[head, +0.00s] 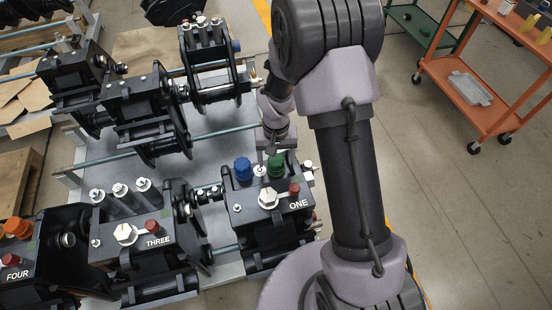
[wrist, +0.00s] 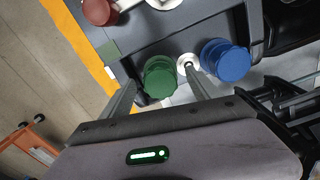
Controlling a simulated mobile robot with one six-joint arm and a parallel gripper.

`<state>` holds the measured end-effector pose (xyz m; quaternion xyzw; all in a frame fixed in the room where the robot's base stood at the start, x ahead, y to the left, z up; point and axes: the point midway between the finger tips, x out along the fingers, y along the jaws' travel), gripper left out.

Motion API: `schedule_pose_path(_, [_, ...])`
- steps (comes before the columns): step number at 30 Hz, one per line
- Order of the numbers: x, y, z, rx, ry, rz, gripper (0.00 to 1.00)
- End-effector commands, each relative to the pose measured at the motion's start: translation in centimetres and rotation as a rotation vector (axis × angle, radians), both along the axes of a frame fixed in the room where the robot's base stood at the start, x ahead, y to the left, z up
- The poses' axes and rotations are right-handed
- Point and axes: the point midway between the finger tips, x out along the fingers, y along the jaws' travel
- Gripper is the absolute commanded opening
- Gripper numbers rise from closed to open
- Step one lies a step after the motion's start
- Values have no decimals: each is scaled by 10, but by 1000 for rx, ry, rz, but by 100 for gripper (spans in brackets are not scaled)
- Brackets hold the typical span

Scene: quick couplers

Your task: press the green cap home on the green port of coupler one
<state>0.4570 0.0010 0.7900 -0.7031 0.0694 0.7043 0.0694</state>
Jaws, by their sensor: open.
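Coupler one (head: 262,220) is a black block labelled ONE, below the middle of the head view. The green cap (head: 276,165) stands upright on its top, right of a blue cap (head: 243,170). In the wrist view, the green cap (wrist: 158,80) lies between my two fingers, with the blue cap (wrist: 226,62) outside them to the right. My gripper (wrist: 160,76) is open around the green cap, and I cannot tell whether a finger touches it. In the head view, my gripper (head: 273,148) is just above the cap. The green port is hidden under the cap, so its seating depth is unclear.
A red cap (head: 294,188) and white hex fitting (head: 268,198) sit in front on the same block. A pale round fitting (wrist: 187,62) is close to the right finger. Coupler three (head: 145,240) stands to the left; an orange cart (head: 480,100) stands at right.

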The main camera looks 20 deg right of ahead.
Motion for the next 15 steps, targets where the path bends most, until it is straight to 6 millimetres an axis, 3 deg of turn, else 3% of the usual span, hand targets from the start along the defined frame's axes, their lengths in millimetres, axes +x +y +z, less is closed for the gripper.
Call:
schedule_pose_path(9, [1,0,108,0,-5,0,71])
schedule_pose_path(15, [1,0,152,0,-4,0,71])
